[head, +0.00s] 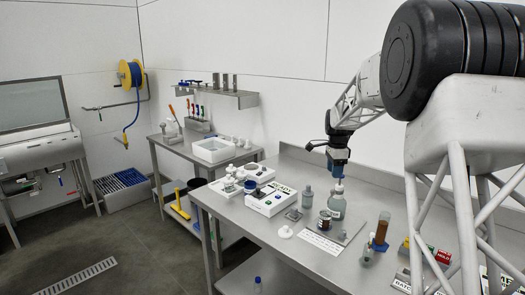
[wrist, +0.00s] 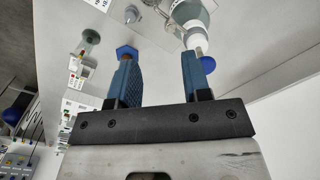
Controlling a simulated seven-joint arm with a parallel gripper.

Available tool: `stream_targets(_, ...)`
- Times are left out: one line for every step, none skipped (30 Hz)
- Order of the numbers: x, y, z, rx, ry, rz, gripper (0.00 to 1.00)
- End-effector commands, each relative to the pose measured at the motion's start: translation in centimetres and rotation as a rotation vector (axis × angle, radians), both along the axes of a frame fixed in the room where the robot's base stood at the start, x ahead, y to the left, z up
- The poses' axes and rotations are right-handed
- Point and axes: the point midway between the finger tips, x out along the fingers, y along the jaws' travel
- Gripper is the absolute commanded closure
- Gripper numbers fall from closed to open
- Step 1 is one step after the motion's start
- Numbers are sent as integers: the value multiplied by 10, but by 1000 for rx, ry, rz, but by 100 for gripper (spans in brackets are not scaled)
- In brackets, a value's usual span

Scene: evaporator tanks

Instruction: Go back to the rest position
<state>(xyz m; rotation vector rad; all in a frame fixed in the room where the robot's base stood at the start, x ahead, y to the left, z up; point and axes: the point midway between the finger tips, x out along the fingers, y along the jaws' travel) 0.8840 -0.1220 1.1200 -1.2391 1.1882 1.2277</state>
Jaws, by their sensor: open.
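My gripper (head: 338,168) is on the right half of the steel bench in the head view, pointing down just above a grey-green bottle with a white top (head: 337,207). In the wrist view my gripper (wrist: 161,65) shows two blue fingers set apart, with nothing held between them. The bottle's white top (wrist: 194,32) shows close to the right finger; I cannot tell whether they touch. My arm reaches in from the right of the head view.
On the bench (head: 262,222) stand a white instrument (head: 271,200), a smaller grey bottle (head: 307,197), a dark jar (head: 325,220) and a brown-filled cylinder (head: 381,232). A wall shelf (head: 222,97) and a second bench with a white tub (head: 212,151) are farther left.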

Motion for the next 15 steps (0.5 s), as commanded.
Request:
stream_targets(-8, 3, 6, -1, -4, 18, 56)
stream_targets(-13, 5, 9, -1, -6, 33, 56)
stream_targets(-20, 7, 13, -2, -9, 53, 56)
stream_targets(-26, 9, 16, -3, -11, 70, 56)
stream_targets(-32, 11, 20, -3, -14, 87, 56)
stream_targets(-41, 14, 25, -5, -17, 113, 56)
stream_targets(-48, 17, 28, -6, -20, 132, 56)
stream_targets(-55, 19, 32, -7, -23, 152, 56)
stream_targets(-65, 22, 37, -8, -28, 180, 56)
stream_targets(-72, 25, 40, -10, -31, 201, 56)
stream_targets(-80, 27, 44, -12, -34, 222, 56)
stream_targets(-90, 30, 47, -13, -37, 250, 56)
stream_targets(-97, 33, 50, -14, -40, 270, 56)
stream_targets(-105, 35, 53, -15, -42, 290, 56)
stream_targets(-115, 38, 56, -17, -46, 318, 56)
